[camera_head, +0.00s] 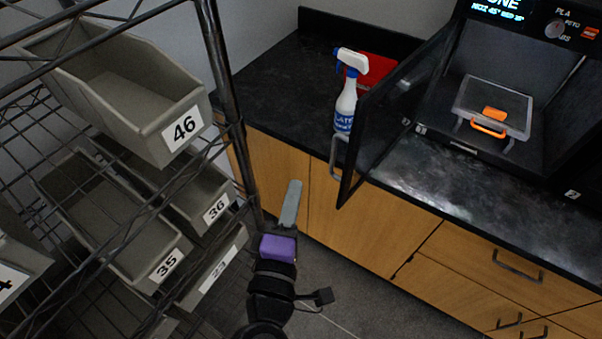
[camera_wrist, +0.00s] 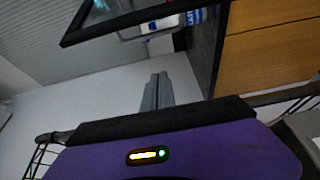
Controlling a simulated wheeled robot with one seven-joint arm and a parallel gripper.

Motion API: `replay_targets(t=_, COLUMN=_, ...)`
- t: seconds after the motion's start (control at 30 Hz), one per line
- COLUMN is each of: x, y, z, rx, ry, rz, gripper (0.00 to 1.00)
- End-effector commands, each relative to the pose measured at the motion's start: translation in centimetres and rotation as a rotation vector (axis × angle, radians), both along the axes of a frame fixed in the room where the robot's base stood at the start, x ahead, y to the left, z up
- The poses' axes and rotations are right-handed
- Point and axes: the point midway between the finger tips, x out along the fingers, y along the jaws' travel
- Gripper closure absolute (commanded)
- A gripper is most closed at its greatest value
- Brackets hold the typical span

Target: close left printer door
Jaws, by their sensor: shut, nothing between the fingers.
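The left printer door (camera_head: 385,120) is a dark panel with a black frame. It stands swung open toward the front of the counter, hinged near the printer's left side. The printer (camera_head: 515,75) is black, with a lit display on top and an orange-and-clear plate inside. My gripper (camera_head: 293,187) is shut and empty, below and left of the door, in front of the cabinets and apart from the door. In the wrist view my gripper (camera_wrist: 157,80) points up the picture, and the door's frame (camera_wrist: 120,27) crosses the top.
A white spray bottle (camera_head: 346,100) and a red object (camera_head: 372,68) stand on the black counter (camera_head: 270,85) left of the door. A wire rack with numbered grey bins (camera_head: 150,95) stands close on the left. Wooden cabinets (camera_head: 370,220) with handles lie below the counter.

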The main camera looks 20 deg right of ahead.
Motion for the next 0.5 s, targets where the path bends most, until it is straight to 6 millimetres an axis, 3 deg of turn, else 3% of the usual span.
replay_targets(t=0.17, x=1.5, y=-1.1, z=0.2, rx=-0.002, ry=0.0, rz=-0.006, gripper=1.0)
replay_targets(t=0.5, x=7.1, y=-4.6, z=0.3, rx=-0.001, ry=0.001, rz=-0.004, gripper=1.0)
